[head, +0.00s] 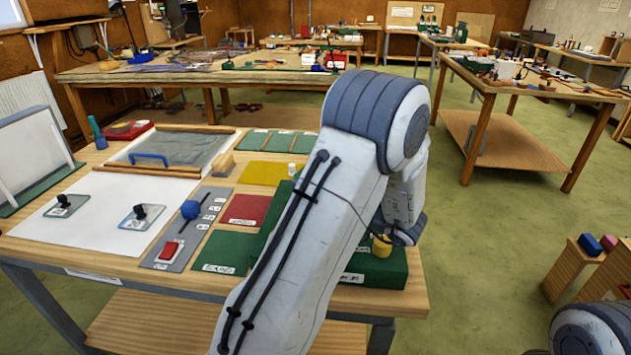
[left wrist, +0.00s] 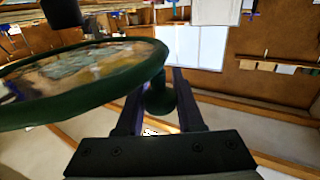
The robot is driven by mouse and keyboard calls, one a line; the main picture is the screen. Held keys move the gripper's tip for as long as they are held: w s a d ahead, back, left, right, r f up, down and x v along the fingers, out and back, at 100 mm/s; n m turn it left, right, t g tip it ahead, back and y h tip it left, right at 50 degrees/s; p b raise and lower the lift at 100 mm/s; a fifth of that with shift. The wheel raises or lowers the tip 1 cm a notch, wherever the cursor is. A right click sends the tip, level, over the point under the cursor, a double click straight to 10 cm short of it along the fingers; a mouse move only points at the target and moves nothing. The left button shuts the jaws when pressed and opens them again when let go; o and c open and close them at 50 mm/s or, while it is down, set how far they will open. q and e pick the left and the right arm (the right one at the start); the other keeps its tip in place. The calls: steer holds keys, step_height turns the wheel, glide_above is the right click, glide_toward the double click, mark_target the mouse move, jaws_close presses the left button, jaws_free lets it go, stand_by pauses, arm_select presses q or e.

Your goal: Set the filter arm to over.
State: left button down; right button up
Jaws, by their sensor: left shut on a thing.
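In the left wrist view, a round pane with a dark green rim (left wrist: 150,72) reaches in from the left. A dark green knob (left wrist: 159,98) stands beside its right edge. My left gripper (left wrist: 163,85) is shut on this knob, one finger on each side. In the head view my left arm crosses the middle and hides the gripper, the round pane and the knob. A green base (head: 378,268) with a yellow piece (head: 382,246) shows partly behind the arm. The filter arm's setting cannot be read. My right gripper is out of view.
The workbench holds a grey panel with a blue-knobbed slider (head: 190,209) and red switch (head: 170,249), a red plate (head: 245,209), a yellow plate (head: 262,173) and a white sheet (head: 90,230). A wooden-framed tray (head: 185,127) lies behind.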

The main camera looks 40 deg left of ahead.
arm_select(q)
steer(key=shift+r, duration=0.1)
steer(key=c, duration=0.5)
jaws_free()
steer(key=r, duration=0.2)
steer(key=d+r, duration=0.1)
steer(key=r, duration=0.1)
steer(key=shift+d+r, duration=0.15)
steer(key=shift+r, duration=0.15)
steer(key=d+r, duration=0.2)
steer(key=d, duration=0.1)
steer(key=d+r, duration=0.2)
steer(key=d, duration=0.2)
steer(key=d+r+b, duration=0.1)
steer(key=d+r, duration=0.1)
steer(key=d, duration=0.1)
steer(key=shift+s+d+r, duration=0.1)
steer(key=shift+d+r, duration=0.05)
steer(key=shift+d, duration=0.1)
